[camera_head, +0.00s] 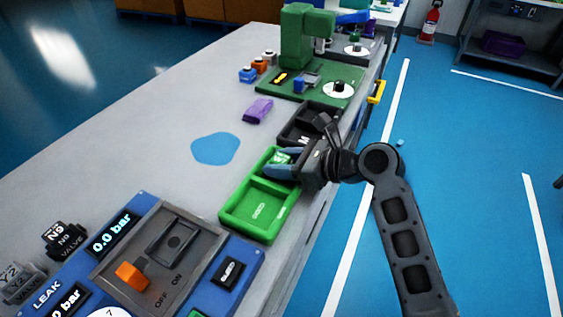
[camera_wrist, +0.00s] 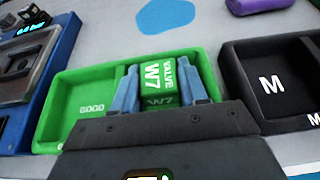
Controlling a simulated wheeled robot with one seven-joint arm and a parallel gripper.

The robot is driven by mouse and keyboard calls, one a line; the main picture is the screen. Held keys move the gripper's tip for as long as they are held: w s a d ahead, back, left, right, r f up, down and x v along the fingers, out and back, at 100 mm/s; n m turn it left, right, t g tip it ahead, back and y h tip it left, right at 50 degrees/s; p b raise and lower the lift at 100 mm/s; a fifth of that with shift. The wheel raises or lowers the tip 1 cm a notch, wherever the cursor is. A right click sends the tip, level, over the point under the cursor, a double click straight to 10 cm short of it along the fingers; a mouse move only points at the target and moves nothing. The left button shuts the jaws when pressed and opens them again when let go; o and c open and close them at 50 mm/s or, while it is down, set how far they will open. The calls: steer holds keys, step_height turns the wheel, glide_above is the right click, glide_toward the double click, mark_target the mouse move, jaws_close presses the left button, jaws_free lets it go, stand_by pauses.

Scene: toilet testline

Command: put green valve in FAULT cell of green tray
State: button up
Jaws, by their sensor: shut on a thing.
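The green valve (camera_wrist: 162,78), a block marked VALVE W7, is between the blue fingers of my gripper (camera_wrist: 160,92), which is shut on it. In the head view the valve (camera_head: 278,157) and my gripper (camera_head: 284,164) are at the far end of the green tray (camera_head: 243,229). The tray has two cells. The near cell, marked GOOD (camera_wrist: 91,107), is empty. The valve is over or inside the other cell, whose label is hidden by the gripper and valve. I cannot tell whether the valve touches the cell floor.
A black tray (camera_wrist: 272,84) marked M stands close beside the green tray. A purple block (camera_head: 258,111) and a blue patch (camera_head: 215,148) are on the table. A blue test panel (camera_head: 233,276) is at the near end. The table's edge runs along the right.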

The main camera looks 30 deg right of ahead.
steer(key=o, duration=0.9)
steer(key=shift+c, duration=0.2)
steer(key=p+v, duration=0.1)
steer(key=v, duration=1.1)
steer(key=shift+s+f, duration=0.1)
